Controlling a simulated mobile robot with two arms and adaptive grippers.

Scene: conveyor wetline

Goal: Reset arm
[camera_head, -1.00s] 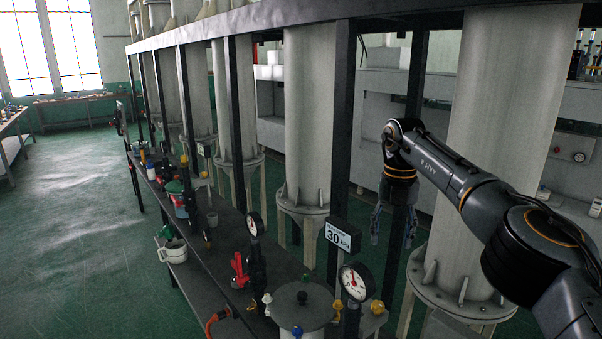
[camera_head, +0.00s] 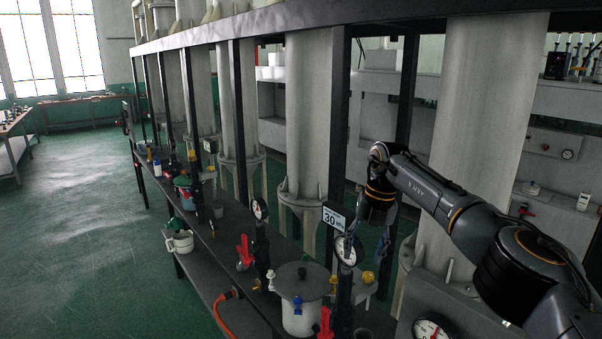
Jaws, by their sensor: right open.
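My right arm comes in from the right edge. Its gripper (camera_head: 368,248) points down with its two fingers spread apart, and nothing shows between them. It hangs above the rear of the bench, just right of the "30" display sign (camera_head: 334,218). Its left finger overlaps the pressure gauge (camera_head: 349,249) in the picture; I cannot tell whether they touch. My left gripper is not in view.
A long dark bench (camera_head: 222,240) carries a white pot (camera_head: 302,296), red-handled valves (camera_head: 244,251) and gauges. Black frame posts (camera_head: 338,130) and large grey columns (camera_head: 478,140) stand close around the arm. The green floor (camera_head: 90,230) at left is clear.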

